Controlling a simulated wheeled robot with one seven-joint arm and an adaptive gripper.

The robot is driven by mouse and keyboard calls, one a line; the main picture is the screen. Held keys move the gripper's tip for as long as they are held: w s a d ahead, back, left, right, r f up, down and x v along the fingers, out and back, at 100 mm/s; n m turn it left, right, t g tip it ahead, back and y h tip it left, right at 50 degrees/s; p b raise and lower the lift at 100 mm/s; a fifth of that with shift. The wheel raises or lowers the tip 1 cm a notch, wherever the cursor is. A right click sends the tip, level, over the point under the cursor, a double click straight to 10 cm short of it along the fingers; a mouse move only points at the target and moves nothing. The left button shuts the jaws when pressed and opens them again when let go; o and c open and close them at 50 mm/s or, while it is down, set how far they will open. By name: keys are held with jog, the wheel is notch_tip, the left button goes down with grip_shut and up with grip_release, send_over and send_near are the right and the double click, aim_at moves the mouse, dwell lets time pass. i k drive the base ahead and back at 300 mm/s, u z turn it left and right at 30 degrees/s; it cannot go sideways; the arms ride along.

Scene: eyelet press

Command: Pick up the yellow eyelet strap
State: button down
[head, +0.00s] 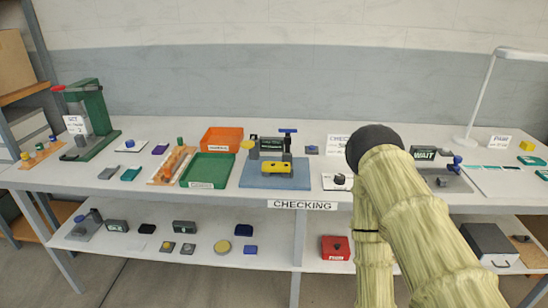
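A yellow piece with dark spots (285,169) lies on a blue mat (252,181) near the middle of the table, in front of a grey fixture (270,146) with a blue handle. It may be the yellow eyelet strap; it is too small to be sure. A smaller yellow part (247,145) shows at the fixture's left side. A yellow block (527,146) is at the far right, by the right-hand sign. My arm, in a pale yellow cover, rises at the right of the head view. My gripper does not show.
A green tray (208,184) and an orange tray (222,150) stand left of the mat. A green press (91,112) is at the far left. A grey device with a WAIT sign (424,154) stands right of my arm. The lower shelf (275,260) holds several small parts.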

aim_at(269, 167)
jog(key=z, duration=2.05)
jog(key=i, duration=1)
jog(key=u, duration=3)
jog(key=i, duration=0.15)
jog(key=z, duration=0.15)
